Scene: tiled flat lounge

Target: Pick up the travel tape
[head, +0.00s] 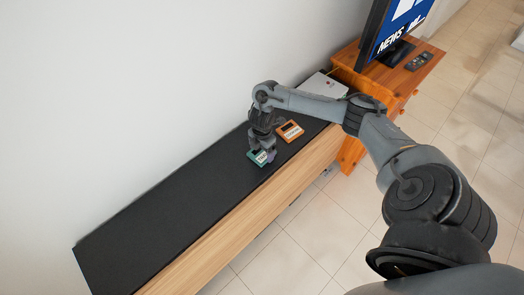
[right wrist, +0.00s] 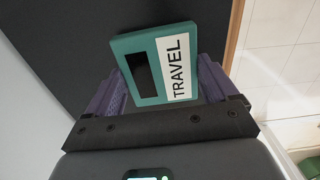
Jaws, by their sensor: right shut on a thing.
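The travel tape (right wrist: 174,62) is a teal cassette with a dark window and a white label reading "TRAVEL". In the head view the travel tape (head: 257,157) is on or just above the black top of the long low cabinet; I cannot tell whether it touches. My right gripper (head: 264,152) points down at it. In the right wrist view the purple fingers of my right gripper (right wrist: 168,85) are on either side of the tape and shut on it. My left gripper is not in view.
An orange cassette (head: 290,131) lies close by on the black cabinet top (head: 150,225). A light grey box (head: 322,84) stands at the cabinet's far end. A wooden stand (head: 408,72) holds a television (head: 392,30) and a remote (head: 419,61). The cabinet's near left part is clear.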

